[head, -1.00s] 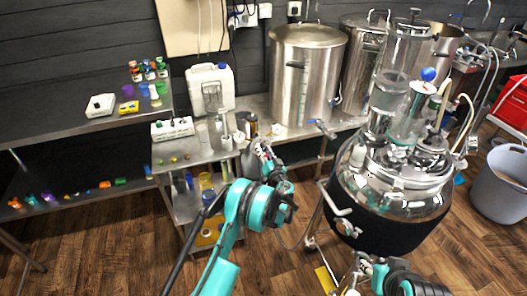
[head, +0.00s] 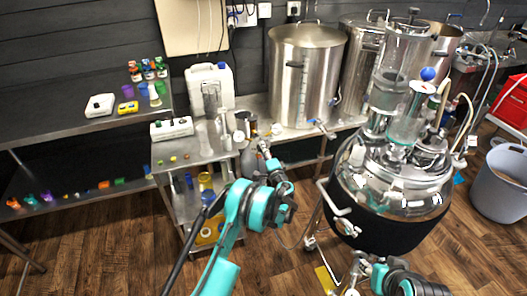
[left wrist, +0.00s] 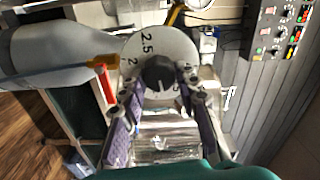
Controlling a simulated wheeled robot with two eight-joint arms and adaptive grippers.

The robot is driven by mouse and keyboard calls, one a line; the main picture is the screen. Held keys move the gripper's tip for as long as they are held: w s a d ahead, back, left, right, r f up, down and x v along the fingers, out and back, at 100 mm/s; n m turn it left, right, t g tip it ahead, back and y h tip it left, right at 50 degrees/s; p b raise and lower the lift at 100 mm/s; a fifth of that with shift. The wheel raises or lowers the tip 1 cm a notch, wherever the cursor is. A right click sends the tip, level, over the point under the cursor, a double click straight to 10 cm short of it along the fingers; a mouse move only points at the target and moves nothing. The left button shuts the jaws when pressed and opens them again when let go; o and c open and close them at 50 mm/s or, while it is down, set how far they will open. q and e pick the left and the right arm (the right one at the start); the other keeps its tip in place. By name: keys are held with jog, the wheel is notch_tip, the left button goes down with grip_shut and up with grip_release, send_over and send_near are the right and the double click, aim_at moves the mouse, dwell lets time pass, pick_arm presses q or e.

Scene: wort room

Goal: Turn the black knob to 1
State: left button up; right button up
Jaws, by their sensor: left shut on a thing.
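The black knob (left wrist: 159,72) sits in the middle of a round white dial (left wrist: 178,48) in the left wrist view. The dial carries black numbers; 2.5 and 2 are readable on its left side, and a partly covered 5 shows at lower right. The fingers of my left gripper (left wrist: 160,86) are on both sides of the knob and closed on it. In the head view my left gripper (head: 260,150) is at the right end of the small steel cart; the knob is too small to make out there. My right gripper (head: 354,274) is at the bottom, its fingers unclear.
A steel cart (head: 190,152) holds a white jug (head: 210,88) and a white device (head: 171,128). A large steel pot (head: 306,75) stands behind. A glass-topped kettle (head: 390,205) stands on the right. Wooden floor (head: 120,240) is open at lower left.

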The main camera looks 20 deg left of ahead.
pick_arm(q)
jog(key=shift+m, duration=1.6)
jog(key=o, duration=1.1)
jog(key=shift+o, duration=0.2)
jog(key=shift+d, duration=0.1)
jog(key=v, duration=1.2)
